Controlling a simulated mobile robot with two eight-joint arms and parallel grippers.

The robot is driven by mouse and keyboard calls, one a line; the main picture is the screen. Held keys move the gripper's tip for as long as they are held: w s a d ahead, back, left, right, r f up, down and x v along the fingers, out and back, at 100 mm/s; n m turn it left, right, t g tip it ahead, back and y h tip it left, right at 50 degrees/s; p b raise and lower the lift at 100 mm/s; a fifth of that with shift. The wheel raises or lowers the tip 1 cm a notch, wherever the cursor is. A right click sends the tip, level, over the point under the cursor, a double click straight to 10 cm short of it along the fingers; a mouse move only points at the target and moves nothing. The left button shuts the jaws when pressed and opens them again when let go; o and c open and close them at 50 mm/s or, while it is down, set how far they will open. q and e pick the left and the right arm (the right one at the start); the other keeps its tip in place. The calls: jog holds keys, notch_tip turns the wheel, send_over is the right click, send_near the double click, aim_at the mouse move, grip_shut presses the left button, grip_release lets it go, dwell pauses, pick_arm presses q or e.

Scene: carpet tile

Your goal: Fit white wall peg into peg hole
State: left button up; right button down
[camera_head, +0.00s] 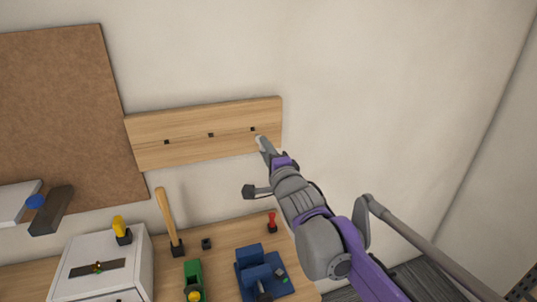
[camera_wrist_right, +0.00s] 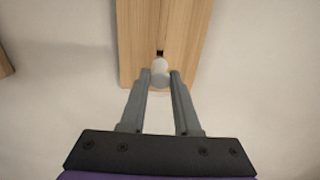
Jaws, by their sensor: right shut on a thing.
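The wooden peg board (camera_head: 190,148) is on the wall, with three small dark square holes in a row. My right gripper (camera_head: 266,147) is at the board's right end, just below the rightmost hole (camera_head: 253,129). It is shut on the white wall peg (camera_wrist_right: 160,70), which shows between the fingertips in the right wrist view. There the peg's upper end is right below the dark hole (camera_wrist_right: 160,53). The peg looks outside the hole; I cannot tell whether it touches the board. In the head view the peg is small and partly hidden by the fingers. My left gripper is not in view.
A brown cork board (camera_head: 60,110) hangs left of the peg board. Below, the workbench holds a white drawer box (camera_head: 110,260), a wooden-handled tool (camera_head: 167,215), a green tool (camera_head: 193,275), a blue vise (camera_head: 262,272) and a red-handled tool (camera_head: 272,219). The wall to the right is bare.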

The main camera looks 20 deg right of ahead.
aim_at(259, 136)
jog(key=shift+w, duration=1.45)
jog(key=shift+w+a, duration=0.1)
jog(key=shift+w, duration=1.5)
jog(key=c, duration=0.6)
grip_release()
jog(key=shift+o, duration=0.2)
jog(key=s, duration=1)
jog(key=shift+s+d+b, duration=0.2)
jog(key=shift+s+b, duration=0.2)
jog(key=shift+b, duration=0.05)
